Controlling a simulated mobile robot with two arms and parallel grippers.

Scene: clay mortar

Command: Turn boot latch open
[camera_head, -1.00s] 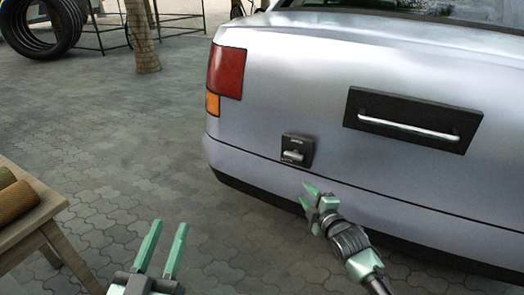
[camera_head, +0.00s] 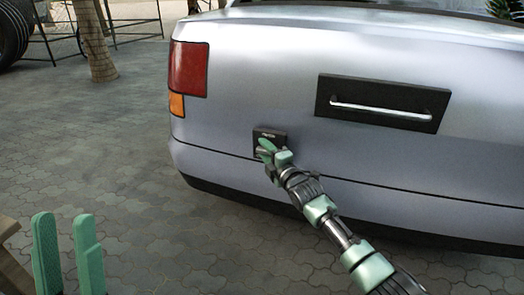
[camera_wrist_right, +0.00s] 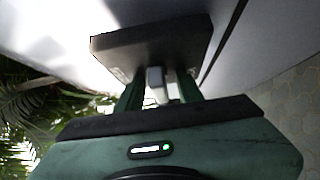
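The boot latch is a small dark square plate (camera_head: 277,134) low on the silver car's rear. In the right wrist view the plate (camera_wrist_right: 150,48) has a pale metal handle (camera_wrist_right: 156,84) standing out from it. My right gripper (camera_head: 264,147) is at the latch and covers most of the handle in the head view. In the right wrist view its two green fingers (camera_wrist_right: 160,92) are on either side of the handle, seemingly with slight gaps. My left gripper (camera_head: 67,222) is open and empty at the lower left, away from the car.
The silver car (camera_head: 230,105) fills the right side. A black panel with a silver bar handle (camera_head: 381,108) is above and right of the latch. A wooden table corner (camera_head: 8,228) is at the left edge. The paving (camera_head: 80,150) left of the car is clear.

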